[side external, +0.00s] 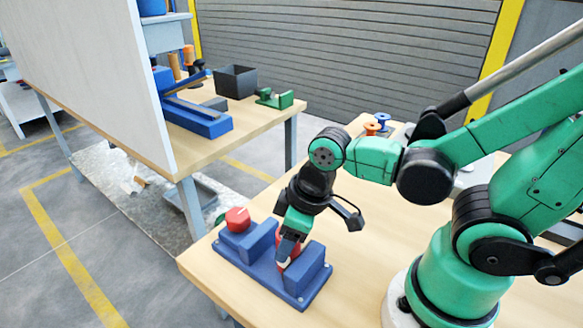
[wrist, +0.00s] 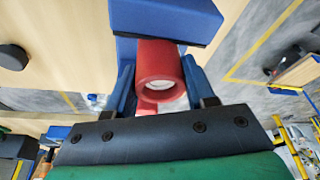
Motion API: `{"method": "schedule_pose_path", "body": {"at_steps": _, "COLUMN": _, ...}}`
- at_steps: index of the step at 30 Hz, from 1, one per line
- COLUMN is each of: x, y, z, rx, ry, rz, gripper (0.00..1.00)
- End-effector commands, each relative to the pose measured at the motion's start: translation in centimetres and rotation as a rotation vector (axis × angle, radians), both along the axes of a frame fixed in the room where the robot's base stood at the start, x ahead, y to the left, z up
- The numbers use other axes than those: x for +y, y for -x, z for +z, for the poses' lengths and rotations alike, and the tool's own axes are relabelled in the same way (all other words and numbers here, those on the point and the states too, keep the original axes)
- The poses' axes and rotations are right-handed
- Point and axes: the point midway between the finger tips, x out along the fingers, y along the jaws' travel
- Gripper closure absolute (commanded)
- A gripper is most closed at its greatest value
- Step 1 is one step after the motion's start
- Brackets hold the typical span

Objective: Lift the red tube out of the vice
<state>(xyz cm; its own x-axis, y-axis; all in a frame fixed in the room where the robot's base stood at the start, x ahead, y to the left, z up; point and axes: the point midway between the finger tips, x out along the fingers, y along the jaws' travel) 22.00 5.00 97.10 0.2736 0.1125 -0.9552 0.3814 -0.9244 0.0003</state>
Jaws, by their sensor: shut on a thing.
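The blue vice (side external: 262,284) stands on the near end of the wooden table, with two raised blue blocks. The red tube (side external: 282,262) is between those blocks, partly hidden by my gripper (side external: 288,246). In the wrist view the red tube (wrist: 160,62) shows its round open end, with a pale inside. My gripper's two blue fingers (wrist: 160,82) are on either side of the tube, shut on it. A blue block of the vice (wrist: 165,22) is just beyond the tube. Whether the tube still touches the vice bottom is hidden.
A red round knob (side external: 237,219) sits at the vice's left end. Orange and blue spools (side external: 373,128) stand at the table's far end. The tabletop (side external: 350,250) right of the vice is clear. A second bench (side external: 225,140) with blue and green fixtures stands behind.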

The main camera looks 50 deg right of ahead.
Motion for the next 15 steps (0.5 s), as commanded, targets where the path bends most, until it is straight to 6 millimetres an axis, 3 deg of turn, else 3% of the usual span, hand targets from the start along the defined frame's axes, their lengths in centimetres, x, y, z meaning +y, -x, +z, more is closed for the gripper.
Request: {"method": "schedule_pose_path", "body": {"at_steps": 15, "x": 0.0, "y": 0.0, "z": 2.8, "rx": 0.000, "ry": 0.000, "rz": 0.000, "gripper": 1.00}}
